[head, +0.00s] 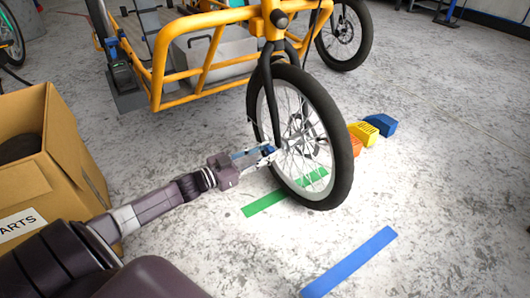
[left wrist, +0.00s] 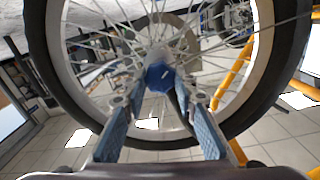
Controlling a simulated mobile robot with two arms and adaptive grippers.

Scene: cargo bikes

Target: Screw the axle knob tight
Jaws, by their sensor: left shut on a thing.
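The front wheel (head: 338,183) of the orange cargo bike stands upright on the floor. The axle knob (left wrist: 160,77) is blue and sits at the wheel's hub, in the middle of the left wrist view. My left gripper (head: 269,151) reaches in from the left to the hub, and its fingers (left wrist: 159,84) lie on both sides of the knob, shut on it. In the head view the fingers partly hide the knob. How tight the knob sits cannot be seen. My right gripper is not in view.
An orange bike frame (head: 157,75) with a grey box (head: 214,50) stands behind the wheel. A cardboard parts box (head: 62,170) is at the left. Floor at the front right is clear.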

